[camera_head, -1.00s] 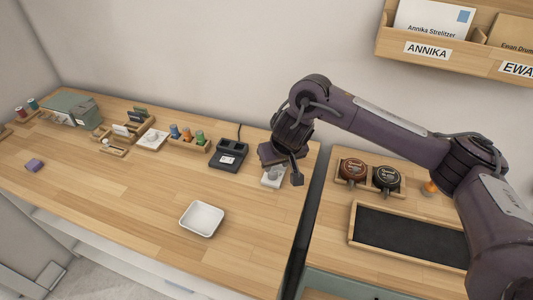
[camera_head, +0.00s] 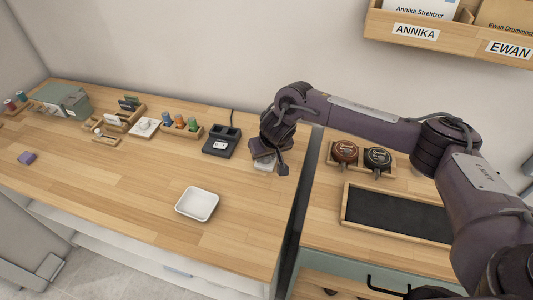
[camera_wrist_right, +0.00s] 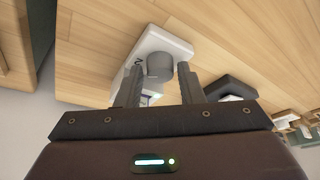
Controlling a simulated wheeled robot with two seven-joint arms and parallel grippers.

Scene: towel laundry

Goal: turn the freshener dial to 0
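A white box with a round grey dial (camera_wrist_right: 160,65) lies under my right gripper, near the right end of the long wooden counter. In the head view the white box (camera_head: 264,166) is partly hidden by the gripper. A dark mark shows on the box beside the dial; the dial's setting is not readable. My left gripper is not in view.
A dark device (camera_head: 221,142) stands just left of the box. A white tray (camera_head: 197,204) lies in front. Another white plate with a knob (camera_head: 145,127) is farther left. A gap separates this counter from the right one, which holds a black-bottomed tray (camera_head: 398,216).

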